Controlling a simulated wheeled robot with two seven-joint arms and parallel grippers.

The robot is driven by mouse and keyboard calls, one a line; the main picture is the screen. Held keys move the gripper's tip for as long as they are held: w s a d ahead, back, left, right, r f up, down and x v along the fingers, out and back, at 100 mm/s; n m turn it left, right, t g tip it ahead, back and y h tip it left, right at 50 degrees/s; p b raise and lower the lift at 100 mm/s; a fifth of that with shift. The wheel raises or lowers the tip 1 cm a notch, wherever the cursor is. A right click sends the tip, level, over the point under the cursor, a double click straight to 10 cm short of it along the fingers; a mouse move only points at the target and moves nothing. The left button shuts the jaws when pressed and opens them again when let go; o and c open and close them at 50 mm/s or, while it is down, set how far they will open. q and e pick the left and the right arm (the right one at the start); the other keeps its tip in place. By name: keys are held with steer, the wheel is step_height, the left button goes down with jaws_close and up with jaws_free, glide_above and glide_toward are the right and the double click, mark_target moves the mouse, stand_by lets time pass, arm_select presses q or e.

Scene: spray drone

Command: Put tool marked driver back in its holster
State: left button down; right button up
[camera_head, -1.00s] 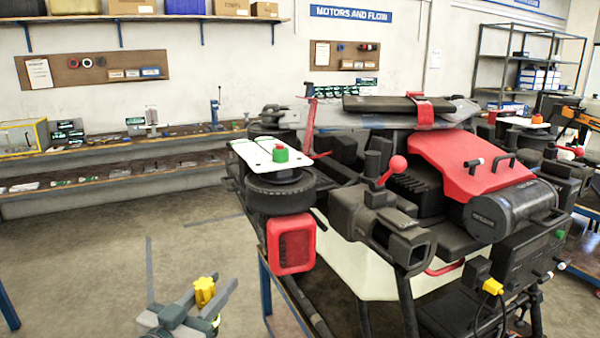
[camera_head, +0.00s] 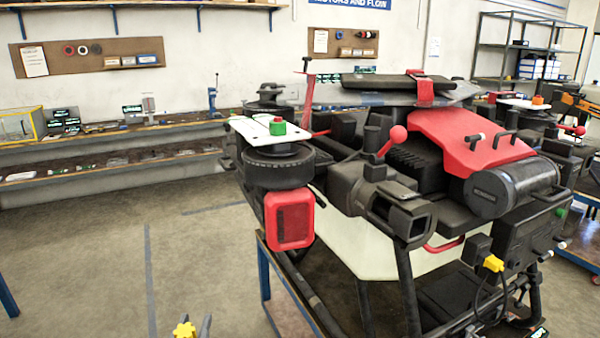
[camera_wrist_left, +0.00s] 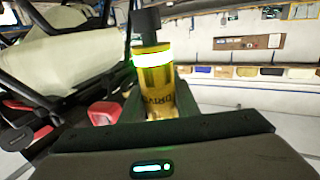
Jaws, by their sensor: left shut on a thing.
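The driver is a yellow cylinder with a pale, bright band and dark lettering; it stands in the middle of the left wrist view (camera_wrist_left: 157,95). My left gripper (camera_wrist_left: 158,112) is shut on it, with dark finger parts on both sides. In the head view, only the driver's yellow knob (camera_head: 184,330) and a grey tip of my left gripper (camera_head: 195,332) show at the bottom edge, left of the drone (camera_head: 370,250). I cannot pick out the holster in either view. My right gripper is not in view.
The large drone, with red and black parts, fills the centre and right on a blue-legged stand (camera_head: 265,285). A red-framed block (camera_head: 290,220) hangs from its near left arm. A stepped bench (camera_head: 110,165) runs along the back wall.

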arm_select(q)
steer(key=shift+s+f, duration=0.2)
steer(key=shift+s, duration=0.25)
steer(key=s+f, duration=0.3)
steer(key=s, duration=0.5)
steer(key=shift+s, duration=0.35)
steer(key=shift+d, duration=0.15)
